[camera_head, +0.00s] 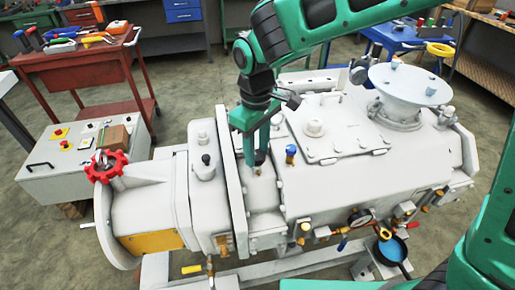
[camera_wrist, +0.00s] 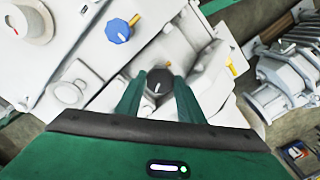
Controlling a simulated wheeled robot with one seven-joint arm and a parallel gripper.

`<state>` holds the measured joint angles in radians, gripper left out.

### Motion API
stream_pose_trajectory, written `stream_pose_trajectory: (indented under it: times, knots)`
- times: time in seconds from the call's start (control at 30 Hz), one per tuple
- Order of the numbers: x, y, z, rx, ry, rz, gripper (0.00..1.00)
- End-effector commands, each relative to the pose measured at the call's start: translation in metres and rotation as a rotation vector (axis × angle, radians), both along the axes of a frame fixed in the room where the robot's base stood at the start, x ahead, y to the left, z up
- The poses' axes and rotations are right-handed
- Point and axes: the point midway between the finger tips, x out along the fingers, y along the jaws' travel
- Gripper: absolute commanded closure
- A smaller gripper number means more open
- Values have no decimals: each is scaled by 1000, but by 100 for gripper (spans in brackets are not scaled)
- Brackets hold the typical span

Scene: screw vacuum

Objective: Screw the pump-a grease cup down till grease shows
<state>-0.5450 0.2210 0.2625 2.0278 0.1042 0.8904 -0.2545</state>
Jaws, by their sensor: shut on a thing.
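My gripper (camera_head: 256,160) reaches straight down onto the top of the pale grey pump (camera_head: 225,205). In the wrist view its two green fingers (camera_wrist: 158,92) are shut on a dark round cap (camera_wrist: 157,79) with a white pointer mark, which looks like a grease cup. In the head view the fingers hide most of this cap, and a small brass stem (camera_head: 258,172) shows below them. A similar blue cap (camera_head: 291,151) stands to the right on a brass stem; it also shows in the wrist view (camera_wrist: 118,31). No grease is visible, and no pump label is readable.
A red handwheel (camera_head: 105,167) is at the pump's left end. A pressure gauge (camera_head: 361,216) and brass valves line the front. A wide round flange (camera_head: 410,84) rises at the right. A control box (camera_head: 75,158) and red tool trolley (camera_head: 85,60) stand left.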

Motion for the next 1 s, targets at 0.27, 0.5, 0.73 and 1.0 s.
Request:
stream_pose_trajectory:
  times: [0.27, 0.5, 0.73, 1.0]
  knots:
    - [4, -1, 2, 3, -8, -271, 88]
    - [5, -1, 2, 4, -7, -472, 88]
    - [5, -1, 2, 4, -8, -611, 88]
    - [5, -1, 2, 6, -9, -693, 88]
